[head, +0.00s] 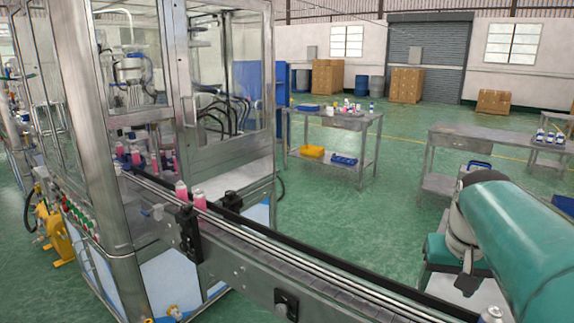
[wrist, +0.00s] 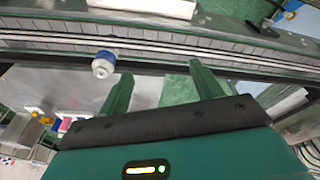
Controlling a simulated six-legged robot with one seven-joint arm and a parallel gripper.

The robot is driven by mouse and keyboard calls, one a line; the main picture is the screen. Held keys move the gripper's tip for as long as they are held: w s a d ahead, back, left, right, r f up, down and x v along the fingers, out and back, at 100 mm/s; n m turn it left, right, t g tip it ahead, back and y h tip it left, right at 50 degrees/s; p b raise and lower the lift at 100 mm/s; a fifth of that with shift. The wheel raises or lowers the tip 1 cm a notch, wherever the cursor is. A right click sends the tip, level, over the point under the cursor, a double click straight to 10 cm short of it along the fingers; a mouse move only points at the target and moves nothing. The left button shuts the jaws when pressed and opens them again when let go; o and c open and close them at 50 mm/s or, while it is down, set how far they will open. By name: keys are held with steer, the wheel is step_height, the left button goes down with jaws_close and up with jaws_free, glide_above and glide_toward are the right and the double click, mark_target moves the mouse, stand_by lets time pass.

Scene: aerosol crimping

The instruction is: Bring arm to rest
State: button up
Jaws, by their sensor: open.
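My gripper (wrist: 158,86) shows in the wrist view with its two green fingers spread wide and nothing between them. A can with a white top and a blue band (wrist: 104,64) is just beyond and left of the left finger, apart from it, by the conveyor rail. My teal arm (head: 525,240) reaches in from the right in the head view; its fingers cannot be made out there. A white-topped can (head: 491,314) shows at the bottom edge of the head view, partly cut off.
The conveyor (head: 290,262) runs from the glass-walled machine (head: 222,155) to the lower right. Pink cans with white tops (head: 182,194) stand on it. A metal table (head: 345,122) with bottles and a second table (head: 470,138) stand behind. Green floor between them is clear.

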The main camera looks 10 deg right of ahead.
steer(key=s+a+f+n+t, duration=0.1)
steer(key=s+a+f+n, duration=0.1)
steer(key=a, duration=0.9)
steer(key=s+a+f+n+t+y, duration=0.1)
steer(key=s+a+f+n+t, duration=0.1)
steer(key=a, duration=0.9)
steer(key=shift+s+a+f+n, duration=0.35)
steer(key=shift+s+f+n, duration=0.15)
steer(key=shift+f+n, duration=0.3)
